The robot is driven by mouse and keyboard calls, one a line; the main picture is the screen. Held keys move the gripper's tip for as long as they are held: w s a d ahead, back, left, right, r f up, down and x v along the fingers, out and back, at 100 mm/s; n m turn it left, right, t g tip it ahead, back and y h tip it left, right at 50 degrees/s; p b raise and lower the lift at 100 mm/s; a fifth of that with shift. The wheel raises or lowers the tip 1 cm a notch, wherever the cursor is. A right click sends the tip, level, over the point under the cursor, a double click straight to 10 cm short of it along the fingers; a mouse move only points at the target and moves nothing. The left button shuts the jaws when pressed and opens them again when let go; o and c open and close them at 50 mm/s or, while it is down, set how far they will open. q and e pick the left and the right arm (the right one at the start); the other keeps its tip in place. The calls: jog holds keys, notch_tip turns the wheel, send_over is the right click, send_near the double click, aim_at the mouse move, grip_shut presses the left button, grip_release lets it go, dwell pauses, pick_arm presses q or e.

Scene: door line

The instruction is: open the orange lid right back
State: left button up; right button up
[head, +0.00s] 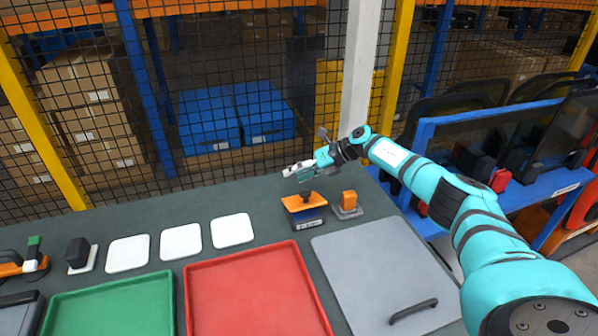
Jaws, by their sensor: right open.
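The orange lid (303,202) lies on top of a small dark box (309,220) with a label on its front, near the back edge of the table. A dark knob stands on the lid. It looks shut, though a small tilt is hard to tell at this size. My right arm comes in from the right, and its gripper (286,172) is just above and behind the lid, open and empty, apart from the lid as far as I can tell. My left gripper is not in view.
An orange block on a grey base (348,204) stands right of the box. In front lie a grey panel with a handle (375,265), a red tray (255,285) and a green tray (110,305). White pads (181,241) lie left. A mesh fence (230,110) rises behind.

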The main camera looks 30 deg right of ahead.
jog(key=v, duration=1.2)
jog(key=shift+d, duration=0.15)
